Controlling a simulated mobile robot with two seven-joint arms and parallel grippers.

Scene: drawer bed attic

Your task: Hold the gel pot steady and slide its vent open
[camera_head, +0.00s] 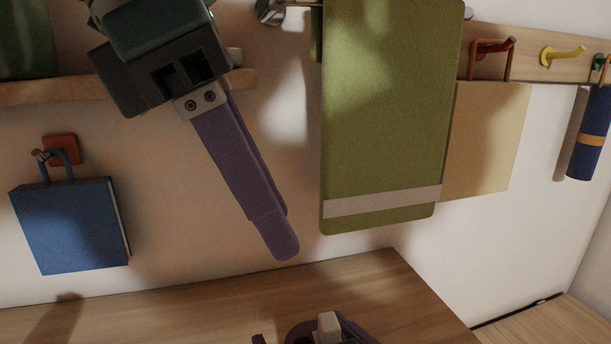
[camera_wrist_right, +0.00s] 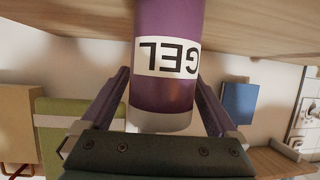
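The gel pot (camera_wrist_right: 165,95) is a purple cylinder with a white "GEL" label, upside down in the right wrist view, and a pale band at its near end. My right gripper (camera_wrist_right: 164,78) has one finger along each side of it, and the fingertips appear to touch its walls. In the head view only the pot's purple top (camera_head: 300,331) shows at the bottom edge, with a pale block (camera_head: 328,326) on it that may be the vent slider. My left gripper (camera_head: 276,248) hangs above and left of the pot, clear of it. Its fingers overlap, so their gap is hidden.
A wooden surface (camera_head: 220,300) lies below. A green hanging panel (camera_head: 385,120), a cream panel (camera_head: 485,140), a blue book-like item (camera_head: 70,225) and a dark blue roll (camera_head: 590,135) hang on the wall. A hook rail (camera_head: 530,65) runs at upper right. Space around the left fingertips looks clear.

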